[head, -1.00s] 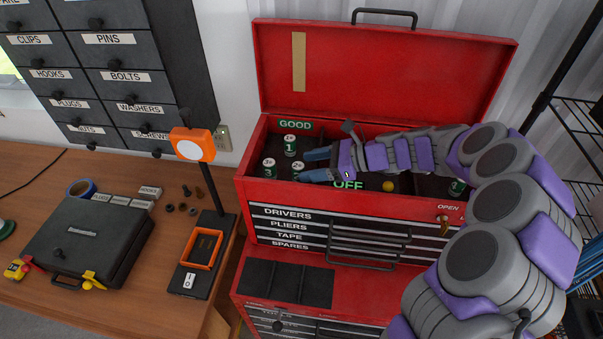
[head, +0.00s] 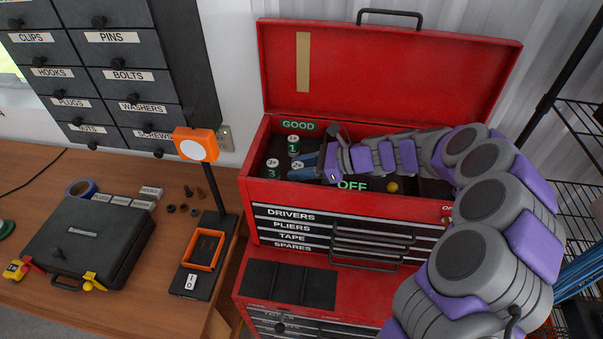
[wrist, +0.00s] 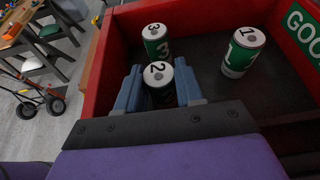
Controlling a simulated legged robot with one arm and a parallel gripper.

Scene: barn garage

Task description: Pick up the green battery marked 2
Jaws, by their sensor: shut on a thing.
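The green battery marked 2 (wrist: 158,76) stands upright in the open top of the red toolbox, its white top facing up. It also shows in the head view (head: 297,166). My gripper (wrist: 160,84) is shut on it, with one blue finger on each side. In the head view my gripper (head: 305,168) reaches in from the right. The lower part of battery 2 is hidden by my gripper. Green battery 3 (wrist: 156,42) stands just behind it in the wrist view, and green battery 1 (wrist: 243,52) stands to its right.
The toolbox's red front wall (head: 290,193) and raised lid (head: 390,70) bound the tray. A GOOD label (head: 298,126) is at the back and an OFF label (head: 352,185) at the front. A wooden workbench (head: 130,290) with an orange-framed stand (head: 203,250) is at the left.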

